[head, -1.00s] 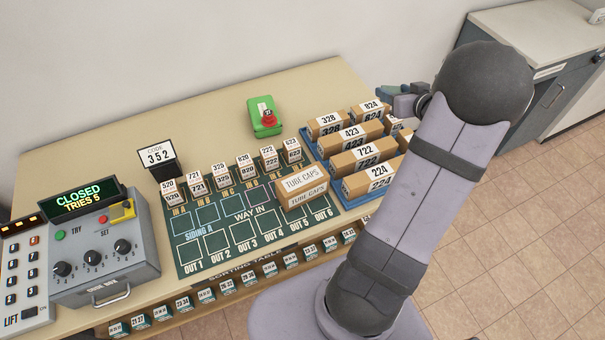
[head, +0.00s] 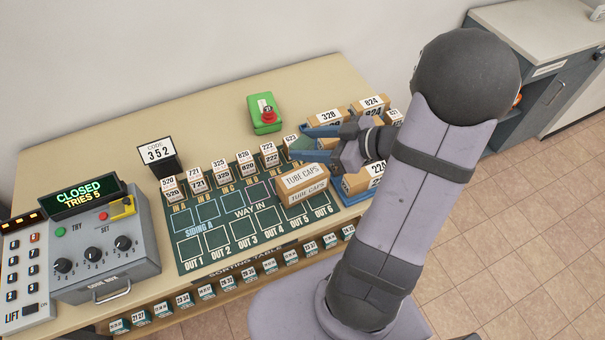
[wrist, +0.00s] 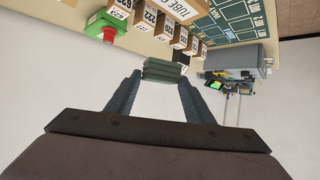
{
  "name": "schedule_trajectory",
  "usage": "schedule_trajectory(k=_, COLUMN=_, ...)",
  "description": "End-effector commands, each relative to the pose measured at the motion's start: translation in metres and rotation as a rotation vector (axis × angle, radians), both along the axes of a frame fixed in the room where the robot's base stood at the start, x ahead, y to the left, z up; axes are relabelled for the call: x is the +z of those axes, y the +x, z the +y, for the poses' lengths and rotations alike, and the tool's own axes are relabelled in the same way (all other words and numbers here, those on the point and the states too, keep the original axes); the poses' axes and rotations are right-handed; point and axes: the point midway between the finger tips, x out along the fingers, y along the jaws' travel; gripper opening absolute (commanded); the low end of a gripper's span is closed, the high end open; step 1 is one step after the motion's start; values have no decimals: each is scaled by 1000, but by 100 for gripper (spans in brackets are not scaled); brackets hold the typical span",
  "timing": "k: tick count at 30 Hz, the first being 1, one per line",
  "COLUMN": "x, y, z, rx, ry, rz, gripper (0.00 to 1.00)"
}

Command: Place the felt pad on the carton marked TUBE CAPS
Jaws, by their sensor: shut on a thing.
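The carton marked TUBE CAPS (head: 302,184) stands on the right part of the green sorting board. It also shows, cut off, at the top of the wrist view (wrist: 178,8). My gripper (head: 300,145) is just behind and right of this carton in the head view, pointing left. It is shut on the dark green felt pad (wrist: 164,70), which lies across the fingertips in the wrist view. In the head view only a small green part of the pad (head: 302,147) shows between the fingers. The pad is apart from the carton.
Several numbered cartons stand on a blue tray (head: 352,198) at the right, partly hidden by my arm. Small numbered blocks (head: 222,171) line the back of the board (head: 188,259). A green box with a red knob (head: 264,115) stands behind. A control box (head: 105,258) is at left.

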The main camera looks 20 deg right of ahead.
Motion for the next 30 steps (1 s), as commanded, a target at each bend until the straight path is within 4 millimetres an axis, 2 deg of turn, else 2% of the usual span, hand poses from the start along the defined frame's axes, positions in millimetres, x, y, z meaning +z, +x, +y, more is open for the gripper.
schedule_trajectory(k=5, x=-7, y=0, z=0, rx=-5, ry=2, rz=2, gripper=27)
schedule_trajectory(k=16, x=-52, y=0, z=0, rx=-7, ry=3, rz=3, gripper=27)
schedule_trajectory(k=26, x=-61, y=0, z=-1, rx=-6, ry=1, rz=1, gripper=27)
schedule_trajectory(k=30, x=-73, y=0, z=-1, rx=-7, ry=3, rz=3, gripper=27)
